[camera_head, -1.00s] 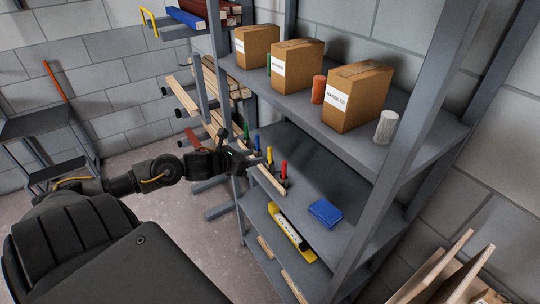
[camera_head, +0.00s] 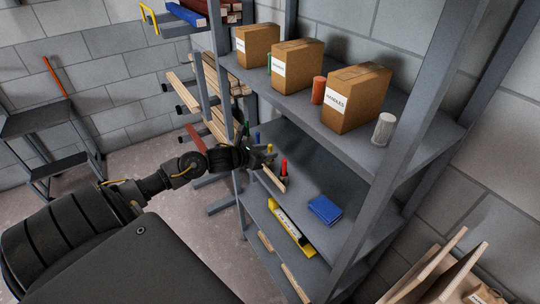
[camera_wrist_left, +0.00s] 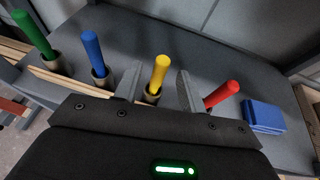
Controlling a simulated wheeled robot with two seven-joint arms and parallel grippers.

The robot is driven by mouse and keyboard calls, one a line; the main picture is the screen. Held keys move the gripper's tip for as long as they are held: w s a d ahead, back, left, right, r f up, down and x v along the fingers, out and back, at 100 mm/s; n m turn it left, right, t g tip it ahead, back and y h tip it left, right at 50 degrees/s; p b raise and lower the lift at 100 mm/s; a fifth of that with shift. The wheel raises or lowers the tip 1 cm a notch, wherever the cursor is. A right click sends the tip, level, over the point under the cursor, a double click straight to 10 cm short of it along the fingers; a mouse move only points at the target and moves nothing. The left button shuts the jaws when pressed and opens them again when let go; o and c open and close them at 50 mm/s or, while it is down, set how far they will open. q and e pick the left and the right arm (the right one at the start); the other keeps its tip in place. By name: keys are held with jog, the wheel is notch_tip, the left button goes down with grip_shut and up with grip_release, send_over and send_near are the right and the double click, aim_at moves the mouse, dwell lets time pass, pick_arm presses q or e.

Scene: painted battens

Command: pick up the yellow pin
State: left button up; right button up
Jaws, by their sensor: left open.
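The yellow pin (camera_wrist_left: 159,70) stands upright in a dark holder in the left wrist view, between the two fingers of my left gripper (camera_wrist_left: 157,88). The fingers are open, one on each side of it, with a gap visible on both sides. In the head view the yellow pin (camera_head: 269,149) shows as a small tip just beyond my left gripper (camera_head: 262,157), which partly hides it. My right gripper is not in either view.
A blue box (camera_wrist_left: 263,116) lies on the shelf. Cardboard boxes (camera_head: 356,97) stand above.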

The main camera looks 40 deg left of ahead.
pick_arm(q)
jog(key=p+x, duration=0.1)
jog(key=x, duration=0.2)
jog(key=shift+w+f+p, duration=0.1)
jog(key=shift+w+p, duration=0.2)
jog(key=shift+w, duration=0.05)
jog(key=shift+w+f, duration=0.25)
jog(key=shift+w, duration=0.1)
grip_shut()
